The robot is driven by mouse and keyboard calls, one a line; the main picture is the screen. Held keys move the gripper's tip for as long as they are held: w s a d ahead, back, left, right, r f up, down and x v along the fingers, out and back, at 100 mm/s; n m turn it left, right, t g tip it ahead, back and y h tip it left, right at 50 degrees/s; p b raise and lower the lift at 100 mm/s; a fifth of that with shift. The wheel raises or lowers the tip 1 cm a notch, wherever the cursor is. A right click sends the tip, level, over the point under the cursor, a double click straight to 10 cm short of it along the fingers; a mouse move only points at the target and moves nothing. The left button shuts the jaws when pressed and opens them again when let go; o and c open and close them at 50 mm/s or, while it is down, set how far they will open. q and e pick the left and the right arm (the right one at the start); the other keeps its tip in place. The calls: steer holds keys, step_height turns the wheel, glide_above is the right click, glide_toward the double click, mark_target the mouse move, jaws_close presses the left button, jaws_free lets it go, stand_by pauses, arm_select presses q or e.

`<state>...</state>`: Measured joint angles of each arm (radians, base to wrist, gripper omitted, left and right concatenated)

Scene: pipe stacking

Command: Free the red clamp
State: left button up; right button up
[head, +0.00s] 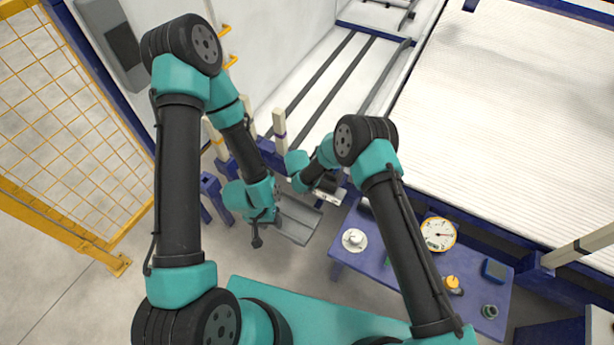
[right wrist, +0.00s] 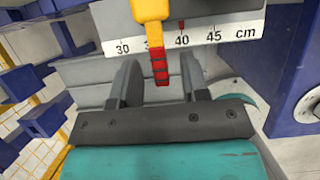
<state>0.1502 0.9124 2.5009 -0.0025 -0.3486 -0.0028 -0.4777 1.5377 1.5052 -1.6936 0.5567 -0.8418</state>
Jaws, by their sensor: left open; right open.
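In the right wrist view, a clamp lever (right wrist: 152,12) comes down from the top edge. It is yellow with a red, dark-ribbed end (right wrist: 160,68). This end lies between the two spread fingers of my right gripper (right wrist: 160,82), with a gap on both sides. The rest of the clamp is out of the frame. In the head view, my right gripper (head: 325,188) is small and partly hidden by its arm, beside the white scale. My left gripper (head: 258,230) is open beside a grey metal trough (head: 298,222), with nothing seen in it.
A white centimetre scale (right wrist: 228,32) with a small red pointer near 40 runs behind the lever. Blue posts (head: 212,190) stand left of the trough. A blue table (head: 410,282) at right carries a round dial gauge (head: 438,234), a white round part (head: 354,240) and small items.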

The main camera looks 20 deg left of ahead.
steer(key=v, duration=1.7)
steer(key=shift+r, duration=0.2)
stand_by(0.8)
